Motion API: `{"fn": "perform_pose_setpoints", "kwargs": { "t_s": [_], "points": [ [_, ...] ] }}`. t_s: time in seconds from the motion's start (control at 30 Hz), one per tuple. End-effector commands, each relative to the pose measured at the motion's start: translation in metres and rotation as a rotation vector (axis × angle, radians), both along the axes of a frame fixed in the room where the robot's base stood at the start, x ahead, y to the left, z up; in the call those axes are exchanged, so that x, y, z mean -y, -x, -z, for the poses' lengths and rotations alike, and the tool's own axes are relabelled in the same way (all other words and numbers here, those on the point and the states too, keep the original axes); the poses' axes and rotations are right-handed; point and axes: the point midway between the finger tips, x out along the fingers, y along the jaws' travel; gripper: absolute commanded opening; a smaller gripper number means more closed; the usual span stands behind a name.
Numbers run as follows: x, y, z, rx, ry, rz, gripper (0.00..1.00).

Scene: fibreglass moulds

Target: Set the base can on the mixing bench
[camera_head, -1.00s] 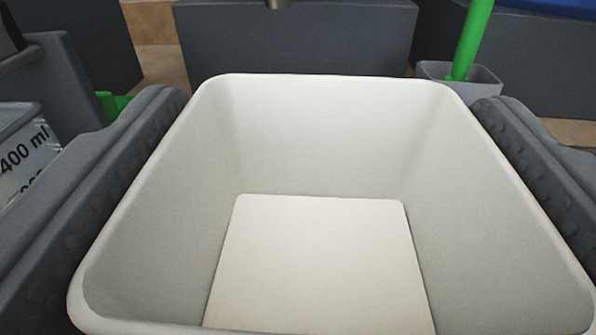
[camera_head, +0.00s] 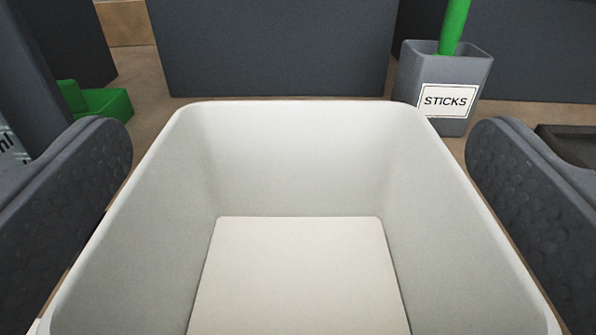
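The base can (camera_head: 297,155) is a pale, square-mouthed open container filling the middle of the view. It looks empty, and its flat floor shows. It appears upright on the brown mixing bench (camera_head: 145,90), though its underside is hidden. My gripper (camera_head: 298,165) is open around the can, with one dark padded finger on each side. A narrow gap shows between the can and each finger, clearest on the right. No label on the can is in view.
A grey holder marked STICKS (camera_head: 420,75) with a green stick stands just behind the can at the right. A large dark grey block (camera_head: 270,50) stands behind the can. A green piece (camera_head: 95,103) lies at the left. A dark flat tray-like thing (camera_head: 570,145) is at the right edge.

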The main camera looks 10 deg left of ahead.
Motion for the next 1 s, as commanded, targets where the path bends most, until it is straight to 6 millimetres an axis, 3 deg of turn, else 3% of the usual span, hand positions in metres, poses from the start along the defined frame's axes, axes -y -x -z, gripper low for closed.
{"fn": "perform_pose_setpoints", "kwargs": {
  "t_s": [0.2, 0.37, 0.8, 1.0],
  "points": [
    [0.0, 0.001, -0.002, 0.0, 0.0, 0.0, 0.98],
    [0.004, 0.015, -0.003, 0.0, 0.001, 0.0, 0.98],
    [0.02, 0.086, -0.004, -0.002, 0.0, -0.003, 0.98],
    [0.027, 0.109, -0.002, -0.002, 0.001, 0.0, 0.98]
  ]
}}
